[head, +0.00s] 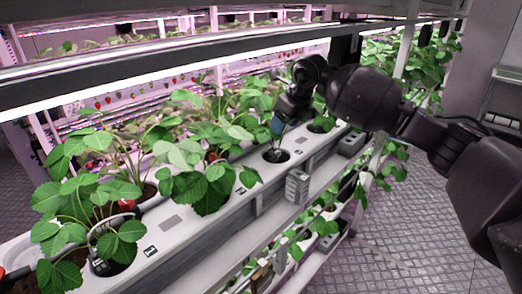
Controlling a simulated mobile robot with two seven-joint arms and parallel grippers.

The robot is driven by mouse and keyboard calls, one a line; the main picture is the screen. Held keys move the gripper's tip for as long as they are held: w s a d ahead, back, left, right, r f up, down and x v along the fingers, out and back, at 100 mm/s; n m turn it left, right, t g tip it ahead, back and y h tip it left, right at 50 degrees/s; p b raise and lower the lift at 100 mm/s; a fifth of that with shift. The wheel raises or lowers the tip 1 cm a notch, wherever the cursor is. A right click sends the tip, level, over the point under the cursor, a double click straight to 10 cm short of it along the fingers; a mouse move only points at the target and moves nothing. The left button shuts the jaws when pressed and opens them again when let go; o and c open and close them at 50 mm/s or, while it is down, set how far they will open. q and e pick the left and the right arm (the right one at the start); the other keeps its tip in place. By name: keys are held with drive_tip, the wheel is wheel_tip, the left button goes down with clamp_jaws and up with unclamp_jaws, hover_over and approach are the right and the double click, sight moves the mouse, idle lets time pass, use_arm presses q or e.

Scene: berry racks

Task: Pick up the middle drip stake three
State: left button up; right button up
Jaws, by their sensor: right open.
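My right gripper (277,127) reaches in from the right and points down over a round planting hole (276,156) in the white trough (190,218). It is open; its fingertips are small and partly dark against the leaves. A small blue patch shows at its tip; I cannot tell whether it belongs to the gripper. A dark drip stake (101,266) with a thin looped tube stands in the near-left hole. I cannot make out the middle drip stake clearly; leaves and my gripper may hide it.
Leafy strawberry plants (205,180) crowd the trough left of my right gripper. A lamp bar (150,75) runs across above them. A lower shelf with more plants (325,205) lies below the trough. The floor (410,230) on the right is clear.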

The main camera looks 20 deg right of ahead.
hover_over(275, 151)
drive_tip(key=s, duration=0.2)
drive_tip(key=f, duration=0.4)
drive_tip(key=shift+w+d+f, duration=0.2)
drive_tip(key=shift+w+f, duration=0.05)
drive_tip(key=shift+f, duration=0.1)
drive_tip(key=shift+w+f, duration=0.15)
drive_tip(key=shift+f, duration=0.35)
drive_tip(key=x, duration=0.4)
drive_tip(key=shift+s+d+f+p, duration=0.2)
drive_tip(key=shift+s+d+p, duration=0.05)
drive_tip(key=shift+d+p, duration=0.05)
drive_tip(key=shift+w+f, duration=0.15)
drive_tip(key=shift+f, duration=0.2)
use_arm(q)
drive_tip(key=shift+s+r, duration=0.1)
drive_tip(key=shift+s, duration=0.15)
